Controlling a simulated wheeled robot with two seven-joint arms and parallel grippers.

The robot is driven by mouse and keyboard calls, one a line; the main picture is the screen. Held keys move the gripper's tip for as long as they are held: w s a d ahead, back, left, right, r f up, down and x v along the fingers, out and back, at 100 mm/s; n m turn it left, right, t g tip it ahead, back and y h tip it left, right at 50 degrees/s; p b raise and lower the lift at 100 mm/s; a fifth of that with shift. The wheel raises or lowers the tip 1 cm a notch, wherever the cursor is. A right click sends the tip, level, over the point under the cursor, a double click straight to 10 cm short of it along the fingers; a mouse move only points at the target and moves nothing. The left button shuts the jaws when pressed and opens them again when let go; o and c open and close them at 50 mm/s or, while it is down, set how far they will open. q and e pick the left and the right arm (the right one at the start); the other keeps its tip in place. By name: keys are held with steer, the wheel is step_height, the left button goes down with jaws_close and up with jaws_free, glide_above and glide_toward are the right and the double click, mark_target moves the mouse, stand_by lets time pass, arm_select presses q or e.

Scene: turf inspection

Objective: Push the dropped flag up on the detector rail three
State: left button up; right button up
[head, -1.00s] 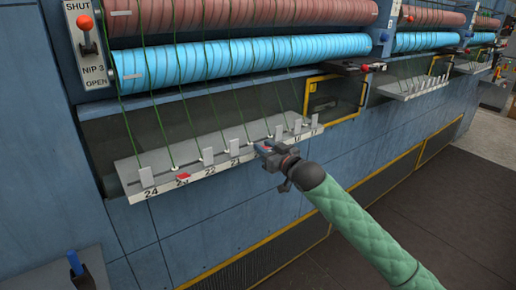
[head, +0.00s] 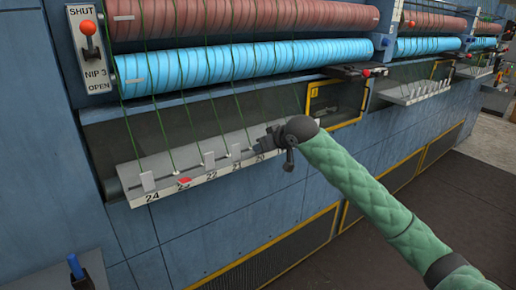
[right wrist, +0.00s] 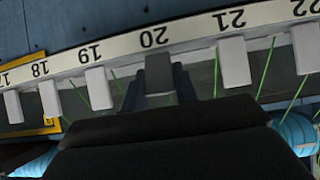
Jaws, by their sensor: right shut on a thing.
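The detector rail (head: 170,186) under nip 3 is a pale strip numbered from 24 at the left, with upright grey flags along it. At 23 a red flag (head: 185,181) lies dropped, tilted forward over the rail's edge. The flags at 24 (head: 148,180) and 22 (head: 209,160) stand up. My right gripper (head: 262,145) is at the rail near 20, to the right of the red flag and apart from it. In the right wrist view its fingers (right wrist: 160,88) are shut on the shaded flag at 20 (right wrist: 158,72). The left gripper is out of view.
Green strands run down from the blue roller (head: 240,62) to the rail. A red-knobbed lever (head: 88,30) is at upper left. A yellow-framed opening (head: 338,102) lies right of the rail. A blue handle (head: 75,267) stands at lower left. The panel below the rail is clear.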

steer(key=g+h, duration=0.1)
steer(key=w+a+g+h, duration=0.1)
steer(key=g, duration=0.1)
steer(key=shift+w+a+r+h, duration=0.15)
steer(key=shift+r+h, duration=0.15)
steer(key=shift+r, duration=0.1)
steer(key=shift+w+a+g+h, duration=0.2)
steer(key=shift+g+h, duration=0.15)
steer(key=shift+g, duration=0.3)
steer(key=shift+w+a+g+h, duration=0.1)
steer(key=shift+w+g+h, duration=0.2)
steer(key=shift+g, duration=0.35)
steer(key=shift+s+f, duration=0.1)
steer(key=o, duration=1)
steer(key=shift+a, duration=0.1)
